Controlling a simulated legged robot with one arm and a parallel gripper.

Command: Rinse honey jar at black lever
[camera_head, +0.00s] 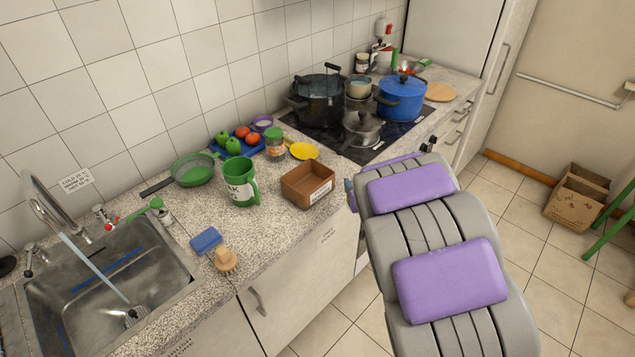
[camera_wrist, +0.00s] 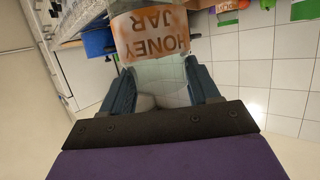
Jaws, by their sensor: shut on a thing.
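In the head view my arm hides the jar, and only a bluish bit of my gripper (camera_head: 350,194) shows beside the counter edge. The steel sink (camera_head: 165,268) is at the lower left, with a stream of water (camera_head: 95,268) running from the curved faucet (camera_head: 40,198). A dark-handled lever (camera_head: 31,259) stands left of the faucet; a red-tipped lever (camera_head: 106,219) stands right.
A blue sponge (camera_head: 206,240) and brush (camera_head: 225,261) lie right of the sink. A green mug (camera_head: 241,186), brown box (camera_head: 308,184) and green-lidded jar (camera_head: 274,144) stand on the counter. Pots (camera_head: 402,97) crowd the stove.

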